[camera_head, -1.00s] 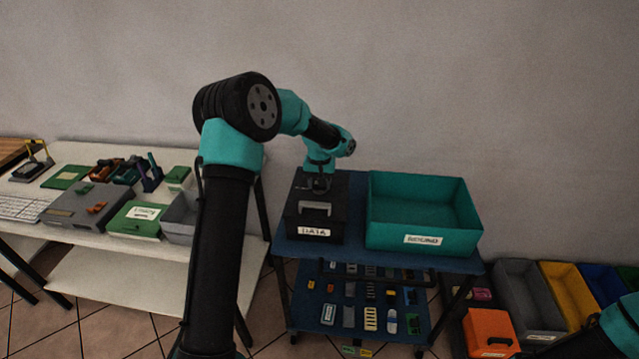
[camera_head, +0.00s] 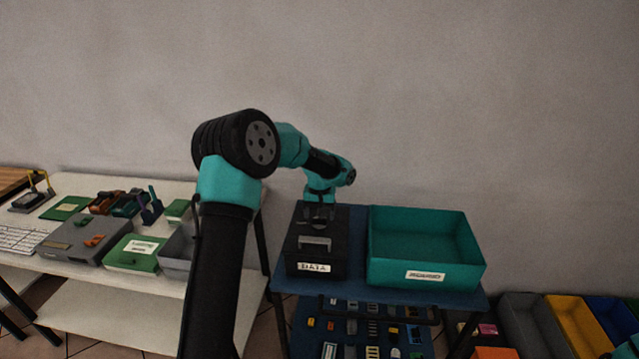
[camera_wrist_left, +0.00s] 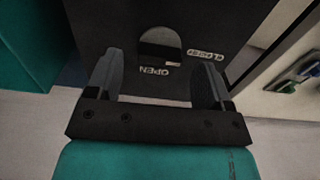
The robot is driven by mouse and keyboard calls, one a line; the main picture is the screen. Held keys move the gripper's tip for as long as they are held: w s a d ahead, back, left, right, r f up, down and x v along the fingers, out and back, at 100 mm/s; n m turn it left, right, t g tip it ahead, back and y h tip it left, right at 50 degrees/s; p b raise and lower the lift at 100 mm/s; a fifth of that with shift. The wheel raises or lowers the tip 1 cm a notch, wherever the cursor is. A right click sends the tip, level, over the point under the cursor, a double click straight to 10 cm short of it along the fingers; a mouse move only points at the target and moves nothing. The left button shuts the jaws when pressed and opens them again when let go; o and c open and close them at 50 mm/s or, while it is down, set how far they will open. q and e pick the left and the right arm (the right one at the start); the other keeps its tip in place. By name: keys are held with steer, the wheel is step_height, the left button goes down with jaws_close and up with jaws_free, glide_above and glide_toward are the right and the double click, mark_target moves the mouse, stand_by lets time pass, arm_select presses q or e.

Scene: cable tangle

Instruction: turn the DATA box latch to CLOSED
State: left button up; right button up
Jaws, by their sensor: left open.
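The black DATA box (camera_head: 316,254) stands on the left of the blue cart top, with a white label on its front and a grey handle (camera_head: 315,243) on top. In the left wrist view, the box lid (camera_wrist_left: 115,22) carries the words OPEN and CLOSED beside a round grey latch (camera_wrist_left: 160,44). The latch's light mark lies near OPEN. My left gripper (camera_head: 319,215) is over the rear of the lid. In the left wrist view its two fingers (camera_wrist_left: 157,80) are apart and empty, with the latch just beyond and between them. Whether they touch the lid is unclear.
A teal bin (camera_head: 425,246) stands right beside the box on the cart. A white table (camera_head: 120,305) at left holds a grey case, a green box and a keyboard. Several coloured bins (camera_head: 575,325) stand at lower right. A wall is behind.

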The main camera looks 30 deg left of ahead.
mark_target(320, 219)
arm_select(q)
step_height(320, 219, up, 16)
steer(key=shift+f, duration=0.2)
steer(key=shift+f, duration=0.15)
stand_by(0.5)
